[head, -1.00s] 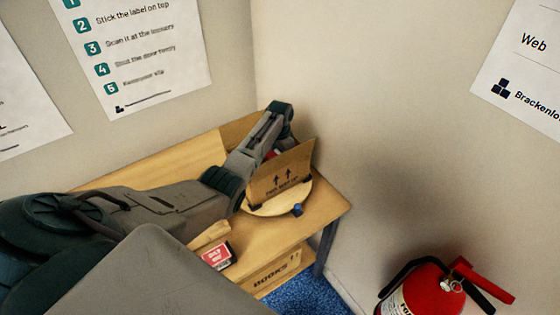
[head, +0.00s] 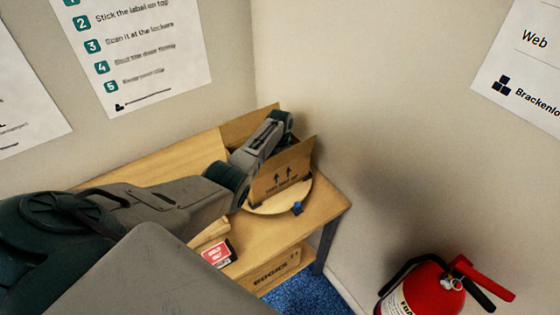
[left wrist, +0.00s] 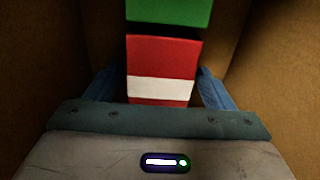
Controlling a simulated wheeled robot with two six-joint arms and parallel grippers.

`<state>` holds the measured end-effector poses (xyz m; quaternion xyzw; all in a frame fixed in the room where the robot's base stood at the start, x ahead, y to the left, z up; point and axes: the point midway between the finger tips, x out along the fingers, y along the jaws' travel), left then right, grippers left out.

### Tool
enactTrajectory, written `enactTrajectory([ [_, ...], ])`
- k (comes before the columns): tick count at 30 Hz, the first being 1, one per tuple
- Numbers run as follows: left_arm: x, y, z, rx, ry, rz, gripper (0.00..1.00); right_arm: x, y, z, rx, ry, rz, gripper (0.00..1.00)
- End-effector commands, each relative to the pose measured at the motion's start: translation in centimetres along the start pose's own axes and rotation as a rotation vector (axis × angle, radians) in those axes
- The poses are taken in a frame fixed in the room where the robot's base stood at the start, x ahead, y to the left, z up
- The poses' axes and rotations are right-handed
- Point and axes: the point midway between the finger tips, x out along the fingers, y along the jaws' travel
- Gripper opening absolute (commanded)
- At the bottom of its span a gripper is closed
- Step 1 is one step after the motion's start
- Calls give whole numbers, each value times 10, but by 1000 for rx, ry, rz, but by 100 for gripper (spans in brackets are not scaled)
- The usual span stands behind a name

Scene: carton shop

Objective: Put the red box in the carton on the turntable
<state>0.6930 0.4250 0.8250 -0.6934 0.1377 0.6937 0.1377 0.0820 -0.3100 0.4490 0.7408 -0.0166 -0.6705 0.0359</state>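The carton (head: 284,178) stands open on the round wooden turntable (head: 268,208); its near side carries printed arrows. My left arm reaches into it from above, and its fingers are hidden in the head view. In the left wrist view, a red box (left wrist: 162,58) with a white band sits between the blue fingers of my left gripper (left wrist: 158,80). The fingers stand apart, with a gap showing at the box's left side, so the gripper looks open around it. A green item (left wrist: 168,12) is just beyond the red box. My right gripper is not in view.
A small red-and-white box (head: 217,254) lies on the wooden table (head: 265,238). A carton marked BOOKS (head: 276,268) is below. The turntable has a blue knob (head: 297,208). Walls stand close behind, and a fire extinguisher (head: 428,290) is at lower right.

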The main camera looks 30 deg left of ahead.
Motion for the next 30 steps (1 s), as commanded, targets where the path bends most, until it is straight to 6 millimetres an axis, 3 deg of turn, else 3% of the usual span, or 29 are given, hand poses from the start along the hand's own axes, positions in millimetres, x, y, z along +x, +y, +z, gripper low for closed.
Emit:
enactTrajectory([
  [5,-1,0,0,0,0,0,76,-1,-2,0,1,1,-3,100],
  [11,-17,-1,-1,0,3,-1,76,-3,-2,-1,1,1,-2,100],
  [24,-100,-1,-1,0,3,-3,76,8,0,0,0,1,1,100],
  [30,-120,0,0,0,1,0,76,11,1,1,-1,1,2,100],
])
